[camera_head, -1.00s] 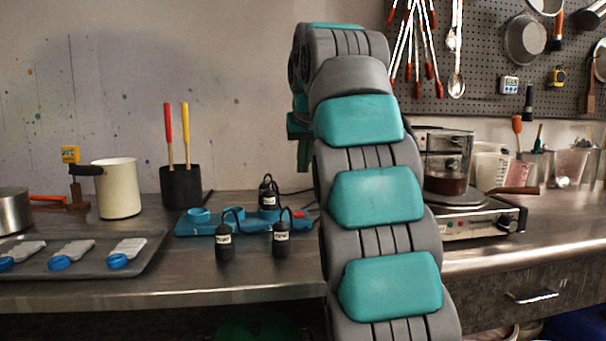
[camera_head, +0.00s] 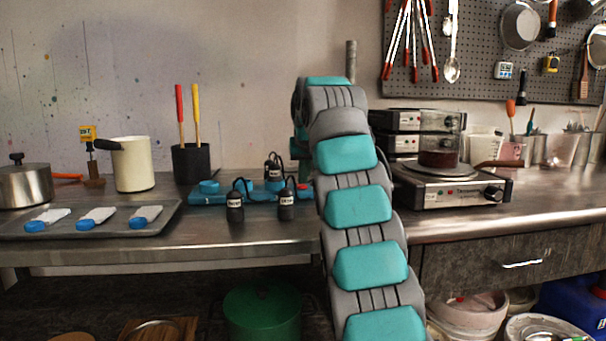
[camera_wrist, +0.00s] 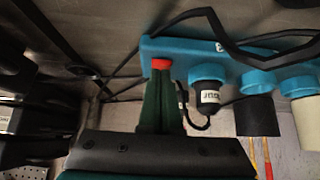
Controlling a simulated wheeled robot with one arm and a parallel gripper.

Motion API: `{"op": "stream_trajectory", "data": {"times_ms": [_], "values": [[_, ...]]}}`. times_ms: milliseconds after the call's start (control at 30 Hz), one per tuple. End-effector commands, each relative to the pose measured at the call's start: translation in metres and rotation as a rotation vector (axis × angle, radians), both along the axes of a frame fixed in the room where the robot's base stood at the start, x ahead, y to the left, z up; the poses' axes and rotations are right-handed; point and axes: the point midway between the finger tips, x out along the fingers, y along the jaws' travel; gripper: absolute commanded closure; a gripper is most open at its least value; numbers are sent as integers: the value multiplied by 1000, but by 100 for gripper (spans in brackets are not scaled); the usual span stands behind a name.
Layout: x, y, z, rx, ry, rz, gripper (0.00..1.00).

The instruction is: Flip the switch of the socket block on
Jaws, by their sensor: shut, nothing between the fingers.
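The teal socket block (camera_head: 232,196) lies on the metal table, left of my arm in the head view. Black plugs (camera_head: 235,206) with white labels and cables stand at it. Its red switch (camera_head: 302,186) is at the right end, close beside my arm. In the wrist view the block (camera_wrist: 225,50) runs across the top, with the red switch (camera_wrist: 161,63) at its left end. My gripper (camera_wrist: 160,76) is shut and empty, its dark green fingers pointing at the switch and overlapping its near edge. I cannot tell whether they touch, or the switch's position.
A tray (camera_head: 90,226) with blue-ended items, a cream pot (camera_head: 133,165) and a black holder (camera_head: 191,164) stand left. A hot plate (camera_head: 450,187) with a beaker stands right of my arm. Black cables (camera_wrist: 185,25) cross near the block in the wrist view.

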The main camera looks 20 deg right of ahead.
Motion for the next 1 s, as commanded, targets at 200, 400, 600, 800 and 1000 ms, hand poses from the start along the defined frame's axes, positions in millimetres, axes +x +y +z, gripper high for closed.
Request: {"op": "stream_trajectory", "data": {"times_ms": [200, 400, 600, 800, 1000], "values": [[0, 0, 0, 0, 0, 0, 100], [-1, 1, -7, -6, -17, 1, 100], [-2, 1, -8, -19, -58, 1, 100], [-1, 1, -6, -18, -57, 0, 100], [-2, 1, 1, -17, -57, 1, 100]]}}
